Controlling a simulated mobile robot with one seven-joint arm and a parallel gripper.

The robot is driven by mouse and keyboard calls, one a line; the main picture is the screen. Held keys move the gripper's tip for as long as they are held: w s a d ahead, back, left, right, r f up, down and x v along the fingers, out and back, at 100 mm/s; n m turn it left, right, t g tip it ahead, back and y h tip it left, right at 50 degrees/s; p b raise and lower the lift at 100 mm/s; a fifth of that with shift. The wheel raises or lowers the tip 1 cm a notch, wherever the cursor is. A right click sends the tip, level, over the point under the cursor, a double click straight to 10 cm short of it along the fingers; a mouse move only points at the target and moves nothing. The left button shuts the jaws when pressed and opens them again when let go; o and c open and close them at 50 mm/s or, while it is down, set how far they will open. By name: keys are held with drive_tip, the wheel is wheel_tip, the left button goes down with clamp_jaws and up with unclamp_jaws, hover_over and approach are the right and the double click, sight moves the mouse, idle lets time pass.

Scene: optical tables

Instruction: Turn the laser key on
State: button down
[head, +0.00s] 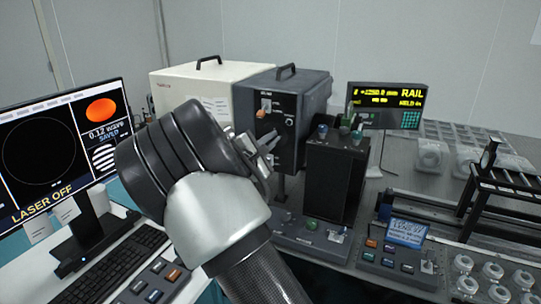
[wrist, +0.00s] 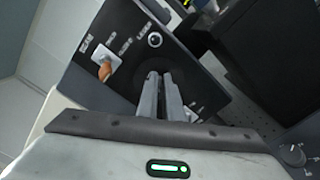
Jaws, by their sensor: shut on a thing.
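The dark laser box (head: 310,98) has a control panel facing my arm. My gripper (head: 270,143) is at this panel, its fingers pointing into it. In the wrist view the two fingers (wrist: 160,90) are close together over a dark round fitting (wrist: 149,78), shut on the laser key there. The key itself is hidden between the fingers, so its angle cannot be told. An orange lever (wrist: 106,71) on a white plate and a small round ringed fitting (wrist: 155,40) sit beside the fingers. The monitor (head: 50,150) reads LASER OFF.
A cream box (head: 190,84) stands left of the laser box. A black block (head: 335,175) with knobs on top stands close to the right of my gripper. A RAIL display (head: 388,105) is behind it. A keyboard (head: 115,262) and button boxes lie in front.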

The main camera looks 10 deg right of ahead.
drive_tip(key=m+b, duration=0.3)
drive_tip(key=b, duration=0.2)
drive_tip(key=f+m+b, duration=0.1)
drive_tip(key=m+b, duration=0.2)
drive_tip(key=b, duration=0.3)
drive_tip(key=shift+s+d+m, duration=0.1)
drive_tip(key=shift+d+m, duration=0.05)
drive_tip(key=shift+m, duration=0.15)
drive_tip(key=shift+r+b, duration=0.1)
drive_tip(key=shift+b, duration=0.2)
drive_tip(key=c, duration=1.9)
unclamp_jaws()
drive_tip(key=p+v, duration=0.1)
drive_tip(key=v, duration=1.6)
drive_tip(key=shift+s+a+p, duration=0.15)
drive_tip(key=shift+a+p, duration=0.05)
drive_tip(key=shift+p, duration=0.2)
